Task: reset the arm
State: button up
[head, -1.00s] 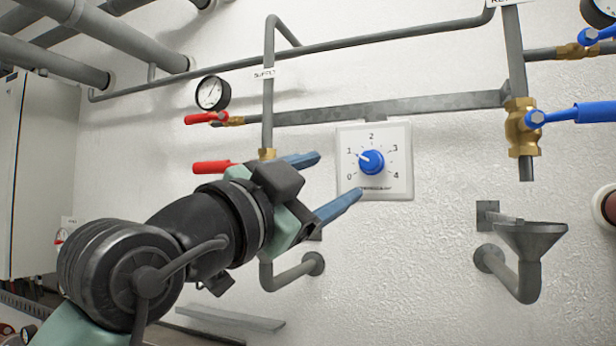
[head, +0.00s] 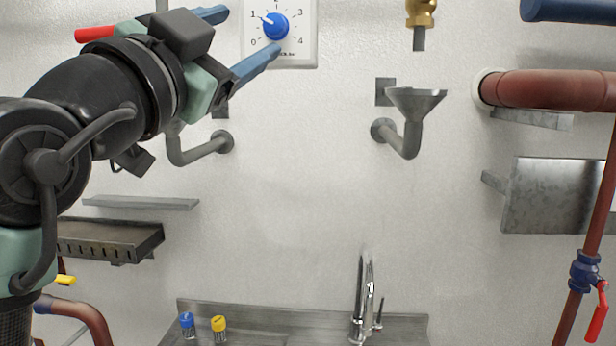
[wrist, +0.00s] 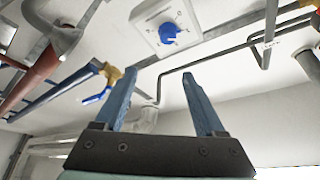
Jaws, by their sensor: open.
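My gripper (head: 252,40) is in the upper left of the head view, at the end of my raised arm. Its two blue fingers are spread apart with nothing between them. In the wrist view the open fingers (wrist: 160,103) point up the picture toward a white dial plate (wrist: 190,35) with a blue knob (wrist: 168,33). In the head view the knob (head: 275,26) sits on its numbered plate (head: 306,48), just beyond the fingers. Its pointer is near 1. I cannot tell the exact gap, but the fingers do not hold the knob.
A grey funnel drain (head: 415,104) is on the wall right of the gripper. Red pipes (head: 545,90) and a metal shelf (head: 555,195) are at right. Below are a perforated shelf (head: 110,240), a tap (head: 362,300), and blue (head: 187,322) and yellow-capped (head: 218,325) vials.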

jog(key=s+d+f+n+t+y, duration=0.1)
jog(key=s+d+n+t+y, duration=0.2)
jog(key=s+n, duration=0.3)
jog(key=s+d+f+n+t+y, duration=0.2)
jog(key=s+d+n, duration=0.3)
jog(key=s, duration=0.3)
jog(key=shift+s+d+f+n+t+y, duration=0.2)
jog(key=shift+d+f+n+t+y, duration=0.15)
jog(key=shift+d+t+y, duration=0.45)
jog(key=shift+a, duration=0.1)
